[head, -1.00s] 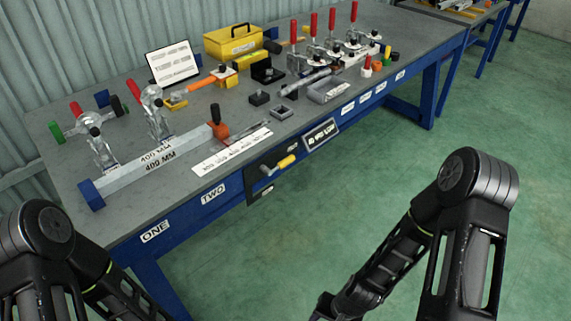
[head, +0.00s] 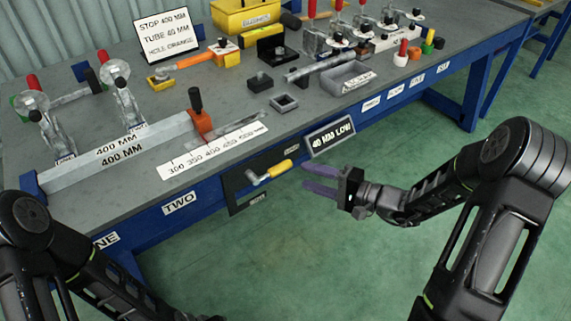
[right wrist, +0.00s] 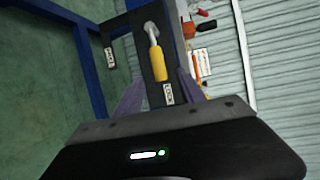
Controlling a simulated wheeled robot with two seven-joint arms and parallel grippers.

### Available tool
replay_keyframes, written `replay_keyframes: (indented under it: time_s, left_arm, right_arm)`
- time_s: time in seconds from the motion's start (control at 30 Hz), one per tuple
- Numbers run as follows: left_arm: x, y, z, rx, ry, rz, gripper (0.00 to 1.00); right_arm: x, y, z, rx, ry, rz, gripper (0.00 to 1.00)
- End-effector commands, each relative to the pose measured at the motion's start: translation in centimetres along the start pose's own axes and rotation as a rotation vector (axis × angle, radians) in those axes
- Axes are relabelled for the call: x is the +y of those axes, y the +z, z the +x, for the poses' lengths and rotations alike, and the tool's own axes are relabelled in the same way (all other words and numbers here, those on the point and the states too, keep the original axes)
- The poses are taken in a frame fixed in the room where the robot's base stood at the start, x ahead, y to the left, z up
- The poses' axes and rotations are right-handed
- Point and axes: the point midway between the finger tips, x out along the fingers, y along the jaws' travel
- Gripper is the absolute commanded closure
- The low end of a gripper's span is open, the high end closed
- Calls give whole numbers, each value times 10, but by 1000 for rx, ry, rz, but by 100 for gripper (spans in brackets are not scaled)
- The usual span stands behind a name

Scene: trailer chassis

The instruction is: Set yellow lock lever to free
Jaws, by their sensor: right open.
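The yellow lock lever (head: 281,170) is on a black plate (head: 236,186) on the blue front edge of the bench. Its metal pivot (head: 258,178) is at the left and its yellow handle points right and slightly up. My right gripper (head: 304,177) has open purple fingers, just right of the handle tip, apart from it and empty. In the right wrist view the lever (right wrist: 157,64) appears between the fingers (right wrist: 159,78), beyond them.
A "40 MM LOW" sign (head: 330,136) hangs on the bench front just above my right gripper. The grey bench top (head: 80,208) carries a long metal bar (head: 115,155), clamps and a yellow box (head: 247,15). The floor in front is clear.

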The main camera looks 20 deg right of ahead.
Motion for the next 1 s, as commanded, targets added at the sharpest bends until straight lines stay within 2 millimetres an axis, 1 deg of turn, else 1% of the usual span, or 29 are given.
replay_keyframes:
  time_s: [0.33, 0.47, 0.57, 0.8, 0.9, 1.0]
  left_arm:
    - [0, 0, 0, 0, 0, 0, 100]
    - [0, 0, 0, 0, 0, 0, 100]
    - [0, 0, -1, 0, 0, 0, 100]
    - [1, 0, -3, 0, 0, 0, 100]
    - [1, 0, -4, 0, 0, 0, 100]
    - [2, 0, -4, 0, 0, 0, 100]
  right_arm:
    - [1, 1, 1, -3, 4, -13, 54]
    - [1, 1, 7, -4, 5, -12, 54]
    - [2, 1, 18, -5, 5, -11, 54]
    - [2, 2, 55, -6, 5, -12, 54]
    - [2, 2, 68, -5, 5, -11, 54]
    - [2, 2, 76, -4, 6, -11, 54]
